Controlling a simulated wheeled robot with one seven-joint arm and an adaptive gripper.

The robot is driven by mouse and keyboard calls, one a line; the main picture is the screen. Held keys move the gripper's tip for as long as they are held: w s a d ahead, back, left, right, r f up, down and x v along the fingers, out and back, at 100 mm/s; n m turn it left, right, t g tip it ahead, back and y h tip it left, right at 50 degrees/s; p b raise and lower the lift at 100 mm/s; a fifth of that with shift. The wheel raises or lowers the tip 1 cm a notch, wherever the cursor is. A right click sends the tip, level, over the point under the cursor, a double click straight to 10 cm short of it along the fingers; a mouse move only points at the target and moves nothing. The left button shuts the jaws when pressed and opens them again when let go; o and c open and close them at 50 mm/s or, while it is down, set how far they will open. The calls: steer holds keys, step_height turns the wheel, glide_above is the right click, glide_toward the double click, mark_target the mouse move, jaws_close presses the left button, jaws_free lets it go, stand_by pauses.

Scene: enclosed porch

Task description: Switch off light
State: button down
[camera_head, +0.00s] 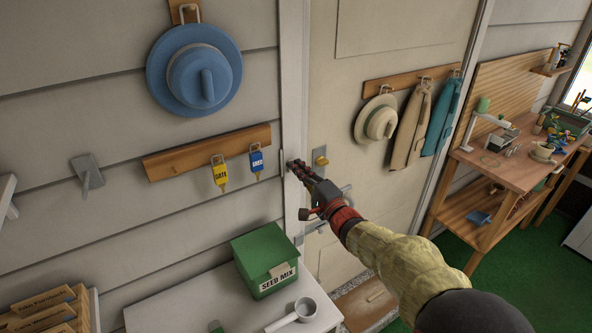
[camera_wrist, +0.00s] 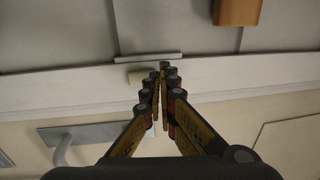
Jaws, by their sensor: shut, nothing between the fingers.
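My gripper (camera_head: 293,165) is at the pale door trim (camera_head: 295,100), with its fingers together and empty. In the wrist view, the fingertips (camera_wrist: 165,70) are right beside a small beige nub (camera_wrist: 141,76) and a thin grey plate edge (camera_wrist: 118,61) at the trim. These look like a light switch, but I cannot tell its position or whether the fingers touch it. In the head view my fingers mostly hide that spot.
Left of my gripper is a wooden key rack (camera_head: 205,153) with yellow and blue tags. A blue hat (camera_head: 195,70) hangs above. A green seed box (camera_head: 265,262) and scoop (camera_head: 305,309) sit below. A potting bench (camera_head: 500,185) stands right.

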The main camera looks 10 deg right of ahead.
steer(key=shift+w+a, duration=0.15)
steer(key=shift+w, duration=0.15)
steer(key=shift+r, duration=0.1)
steer(key=w+r+g+p, duration=0.1)
steer(key=p, duration=0.3)
steer(key=shift+a, duration=0.1)
steer(key=shift+f, duration=0.35)
steer(key=shift+s, duration=0.15)
